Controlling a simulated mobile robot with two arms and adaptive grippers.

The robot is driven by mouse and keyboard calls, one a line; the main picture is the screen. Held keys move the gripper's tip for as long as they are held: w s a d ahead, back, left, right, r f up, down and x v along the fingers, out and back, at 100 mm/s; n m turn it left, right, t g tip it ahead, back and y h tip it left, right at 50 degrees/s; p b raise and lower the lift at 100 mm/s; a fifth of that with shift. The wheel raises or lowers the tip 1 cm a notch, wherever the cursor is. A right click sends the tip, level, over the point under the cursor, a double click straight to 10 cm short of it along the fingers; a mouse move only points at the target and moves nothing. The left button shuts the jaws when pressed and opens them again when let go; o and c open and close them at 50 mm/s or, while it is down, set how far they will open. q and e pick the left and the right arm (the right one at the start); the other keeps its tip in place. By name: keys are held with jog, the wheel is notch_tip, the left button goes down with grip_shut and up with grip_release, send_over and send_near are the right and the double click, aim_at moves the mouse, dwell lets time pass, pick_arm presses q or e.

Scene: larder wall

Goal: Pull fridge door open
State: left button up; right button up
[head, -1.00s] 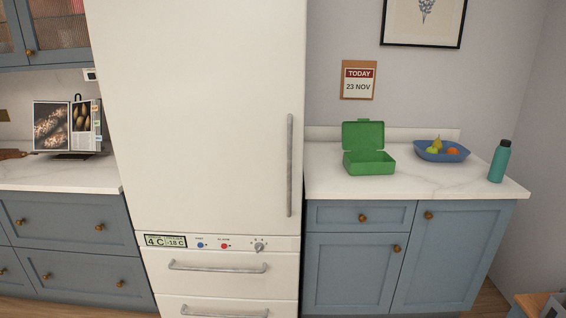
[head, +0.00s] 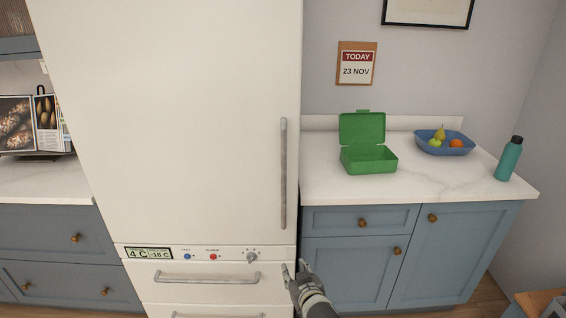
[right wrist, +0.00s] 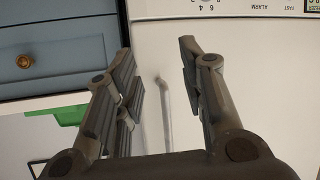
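The tall white fridge door (head: 180,110) is shut, flush above the control panel. Its long grey vertical handle (head: 283,175) runs along the door's right edge. My right gripper (head: 295,268) is low in the head view, below the handle's lower end and slightly right of it, fingers pointing up. In the right wrist view, the gripper (right wrist: 158,55) is open and empty, and the handle (right wrist: 164,110) shows in the gap between the fingers, beyond them. I see no contact with it. My left gripper is not in view.
A control panel (head: 205,254) and a drawer handle (head: 207,278) are below the door. Right of the fridge, a blue cabinet (head: 345,260) carries a worktop with an open green lunchbox (head: 368,161), a blue fruit bowl (head: 444,147) and a teal bottle (head: 508,160).

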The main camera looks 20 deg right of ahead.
aim_at(284, 172)
jog(key=w+r+m+t+p, duration=0.1)
jog(key=w+r+t, duration=0.1)
jog(key=r, duration=1.1)
jog(key=w+r+m+t+p, duration=0.1)
jog(key=w+r+t, duration=0.15)
jog(key=r, duration=1.05)
jog(key=shift+h, duration=0.4)
jog(key=w, duration=0.7)
jog(key=w+d, duration=0.1)
jog(key=w, duration=0.2)
jog(key=shift+w+f+p, duration=0.1)
jog(key=shift+w+p, duration=0.25)
jog(key=shift+p, duration=0.05)
jog(key=shift+c, duration=0.4)
grip_shut()
